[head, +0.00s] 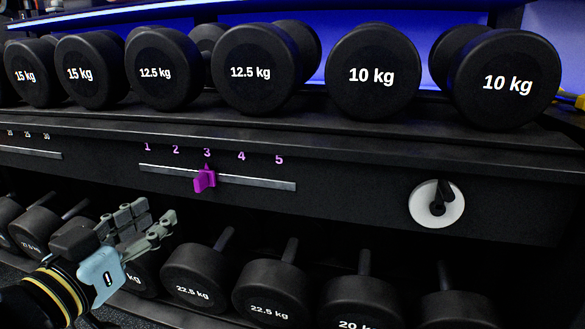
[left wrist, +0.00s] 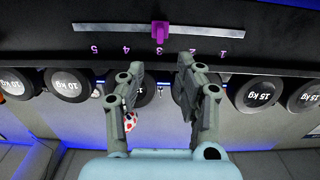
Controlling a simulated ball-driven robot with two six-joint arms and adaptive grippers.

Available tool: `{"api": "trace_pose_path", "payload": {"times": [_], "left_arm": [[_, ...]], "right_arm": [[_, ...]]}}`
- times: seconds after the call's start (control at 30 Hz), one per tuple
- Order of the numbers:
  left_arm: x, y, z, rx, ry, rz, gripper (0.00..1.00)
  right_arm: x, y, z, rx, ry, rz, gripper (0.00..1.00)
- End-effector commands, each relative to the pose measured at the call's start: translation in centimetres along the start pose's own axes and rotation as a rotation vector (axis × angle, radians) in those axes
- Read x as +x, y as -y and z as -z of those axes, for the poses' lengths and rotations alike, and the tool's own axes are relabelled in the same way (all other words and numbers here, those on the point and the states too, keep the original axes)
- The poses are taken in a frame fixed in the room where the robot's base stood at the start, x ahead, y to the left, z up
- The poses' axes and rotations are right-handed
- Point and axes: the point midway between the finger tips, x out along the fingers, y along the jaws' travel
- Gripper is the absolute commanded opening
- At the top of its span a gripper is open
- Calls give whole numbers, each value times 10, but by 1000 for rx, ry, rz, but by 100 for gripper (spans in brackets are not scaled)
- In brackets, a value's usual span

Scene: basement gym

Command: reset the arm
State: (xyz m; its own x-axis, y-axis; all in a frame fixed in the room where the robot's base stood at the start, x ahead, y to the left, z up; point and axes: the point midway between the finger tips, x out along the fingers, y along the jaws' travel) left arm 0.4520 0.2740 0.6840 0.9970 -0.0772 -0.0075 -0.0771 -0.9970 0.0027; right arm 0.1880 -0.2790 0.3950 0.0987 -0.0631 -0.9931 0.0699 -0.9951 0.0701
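My left gripper (head: 153,215) is at the lower left in the head view, below and left of the magenta slider (head: 204,180). In the left wrist view the gripper (left wrist: 160,75) has its two grey fingers apart with nothing between them. The slider (left wrist: 159,33) shows there beyond the fingertips, upside down, with a gap between. The slider sits on its metal track at the mark 3 of a scale from 1 to 5. My right gripper is not in view.
Dumbbells (head: 372,74) line the upper shelf, and more dumbbells (head: 270,291) stand below, close to my left gripper. A white dial (head: 437,204) with a black knob is on the panel at right. A second scale track (head: 30,152) is at far left.

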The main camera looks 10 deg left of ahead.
Motion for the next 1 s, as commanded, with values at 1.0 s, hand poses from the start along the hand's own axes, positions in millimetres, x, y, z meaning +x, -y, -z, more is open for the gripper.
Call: {"api": "trace_pose_path", "payload": {"times": [1.0], "left_arm": [[-269,-10,-307,50,1472,65,35]], "right_arm": [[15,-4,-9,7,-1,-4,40]]}}
